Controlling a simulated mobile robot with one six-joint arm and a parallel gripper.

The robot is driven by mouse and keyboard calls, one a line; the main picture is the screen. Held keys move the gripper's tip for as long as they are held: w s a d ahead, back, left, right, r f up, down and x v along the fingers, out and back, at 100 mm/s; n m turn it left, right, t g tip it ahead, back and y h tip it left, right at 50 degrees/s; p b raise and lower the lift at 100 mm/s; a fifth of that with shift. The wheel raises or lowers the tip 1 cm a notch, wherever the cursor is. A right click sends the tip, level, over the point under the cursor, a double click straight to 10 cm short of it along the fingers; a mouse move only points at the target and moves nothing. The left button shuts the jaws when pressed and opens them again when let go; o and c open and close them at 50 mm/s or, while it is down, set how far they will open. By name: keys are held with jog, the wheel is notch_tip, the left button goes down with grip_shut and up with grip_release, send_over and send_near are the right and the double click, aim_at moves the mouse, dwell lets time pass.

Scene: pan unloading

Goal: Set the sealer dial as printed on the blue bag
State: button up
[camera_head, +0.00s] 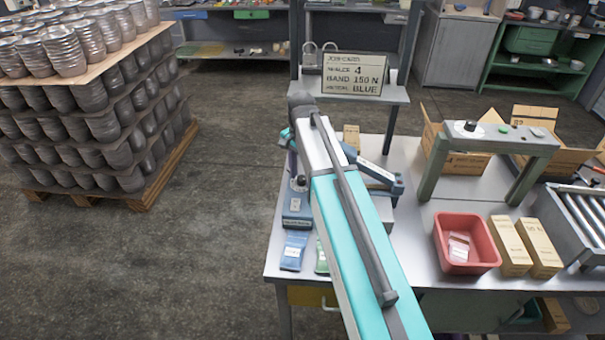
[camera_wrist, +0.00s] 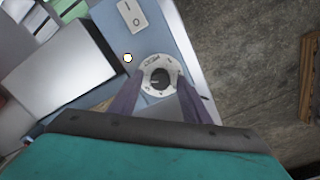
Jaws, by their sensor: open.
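The sealer (camera_head: 297,219), a blue-grey machine, stands at the table's left end, partly hidden by my arm. Its dial (camera_wrist: 159,76), a black knob on a pale round plate with small marks, faces the wrist camera. The marks and the knob's setting are too small to read surely. My gripper (camera_wrist: 158,86) is open, with one purple finger on each side of the dial; contact with the knob cannot be told. The blue bag (camera_head: 293,251) lies flat in front of the sealer. Its white label is unreadable here.
A green bag (camera_head: 321,256) lies beside the blue one, partly behind my arm. A job card (camera_head: 352,75) on the shelf reads "4", "150 N" and "BLUE". A rocker switch (camera_wrist: 132,16) and small lit lamp (camera_wrist: 127,57) are near the dial. A red bin (camera_head: 467,263) stands right.

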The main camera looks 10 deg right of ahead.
jog(key=shift+f, duration=0.1)
jog(key=c, duration=1)
jog(key=shift+c, duration=0.2)
jog(key=shift+n, duration=0.5)
jog(key=n, duration=0.8)
jog(key=shift+n, duration=0.3)
jog(key=n, duration=0.5)
jog(key=shift+b, duration=0.3)
jog(key=n, duration=0.5)
